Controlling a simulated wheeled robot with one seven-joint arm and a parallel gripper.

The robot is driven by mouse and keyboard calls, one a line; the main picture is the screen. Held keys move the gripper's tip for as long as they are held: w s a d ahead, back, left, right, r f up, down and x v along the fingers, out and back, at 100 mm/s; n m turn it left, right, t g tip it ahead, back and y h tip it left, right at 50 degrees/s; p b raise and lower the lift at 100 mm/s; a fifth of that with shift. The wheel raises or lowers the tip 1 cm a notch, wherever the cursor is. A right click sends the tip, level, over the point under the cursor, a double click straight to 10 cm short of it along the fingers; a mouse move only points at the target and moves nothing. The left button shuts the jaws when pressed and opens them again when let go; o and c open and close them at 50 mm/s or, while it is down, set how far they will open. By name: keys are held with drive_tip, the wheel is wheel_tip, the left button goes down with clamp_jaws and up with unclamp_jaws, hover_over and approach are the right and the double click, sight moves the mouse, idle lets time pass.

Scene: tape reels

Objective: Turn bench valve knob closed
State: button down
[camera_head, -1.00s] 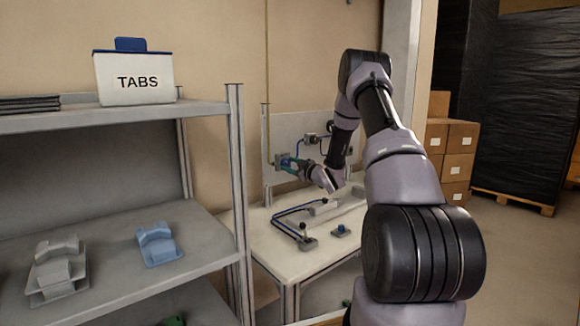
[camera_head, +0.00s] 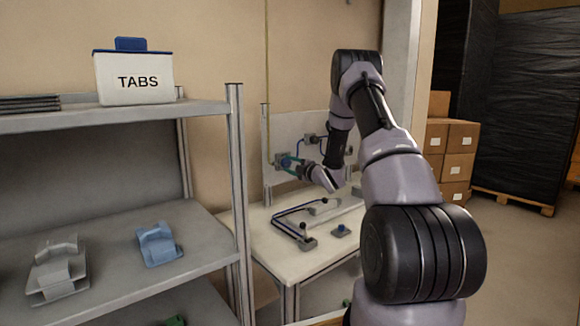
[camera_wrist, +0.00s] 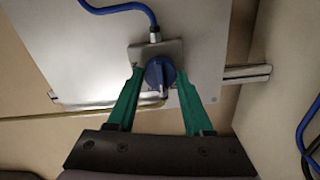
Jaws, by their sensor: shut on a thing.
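The valve with its blue knob (camera_wrist: 157,76) sits on a grey plate on the upright panel. In the wrist view the knob stands between the two green fingers of my gripper (camera_wrist: 161,72), which is shut on it. The knob's ridge runs roughly up and down in that view. In the head view my gripper (camera_head: 287,162) reaches the panel (camera_head: 294,128) above the bench from the right, and its fingers partly hide the knob there.
The white bench (camera_head: 290,262) carries a blue hose with fittings (camera_head: 307,242) and a small blue-topped part (camera_head: 341,231). A blue hose (camera_wrist: 120,8) leaves the valve's top. A shelf rack (camera_head: 238,180) stands close on the left.

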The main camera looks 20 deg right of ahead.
drive_tip(key=shift+f, duration=0.1)
idle(0.3)
drive_tip(key=shift+c, duration=1.5)
unclamp_jaws()
drive_tip(key=v, duration=1.1)
